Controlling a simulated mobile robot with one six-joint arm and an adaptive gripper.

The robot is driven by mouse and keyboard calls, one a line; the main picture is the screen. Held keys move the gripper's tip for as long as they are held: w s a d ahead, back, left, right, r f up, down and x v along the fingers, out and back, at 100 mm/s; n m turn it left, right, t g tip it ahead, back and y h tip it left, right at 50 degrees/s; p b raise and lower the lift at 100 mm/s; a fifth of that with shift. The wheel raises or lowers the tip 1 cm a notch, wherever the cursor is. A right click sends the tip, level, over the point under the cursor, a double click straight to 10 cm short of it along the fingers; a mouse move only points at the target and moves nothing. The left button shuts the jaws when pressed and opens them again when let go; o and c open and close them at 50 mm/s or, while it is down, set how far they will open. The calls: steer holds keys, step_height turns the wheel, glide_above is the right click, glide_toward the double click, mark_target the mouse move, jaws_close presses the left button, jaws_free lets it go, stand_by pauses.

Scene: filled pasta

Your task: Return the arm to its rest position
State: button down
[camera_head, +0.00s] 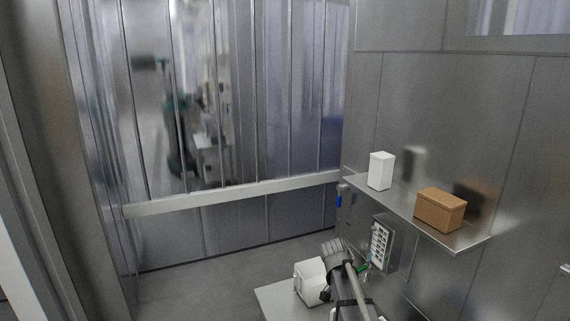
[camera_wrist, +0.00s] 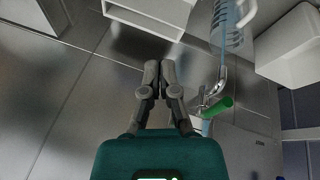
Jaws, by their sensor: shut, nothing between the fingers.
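My gripper (camera_wrist: 159,72) shows in the wrist view with its two fingers together and nothing between them. It points at a grey tiled surface, apart from the objects around it. In the head view part of my arm (camera_head: 350,285) shows at the bottom, right of the middle, beside a white box-like object. My fingertips cannot be made out clearly there.
A metal wall shelf (camera_head: 472,243) at the right holds a white box (camera_head: 380,171) and a brown box (camera_head: 440,210). A white container (camera_head: 309,281) stands on a light surface (camera_head: 275,301) by my arm. Open floor (camera_head: 200,290) lies left.

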steer(key=s+a+f+n+y+b, duration=0.1)
steer(key=s+n, duration=0.3)
steer(key=s, duration=0.4)
steer(key=s+a+f+n+y+b, duration=0.1)
steer(key=s+a+f+n+y, duration=0.2)
steer(key=s+n, duration=0.2)
steer(key=s, duration=0.3)
steer(key=shift+s+a+f+n+y+b, duration=0.15)
steer(key=shift+a+f+n+y+b, duration=0.1)
steer(key=shift+n+y+b, duration=0.1)
steer(key=shift+s, duration=0.2)
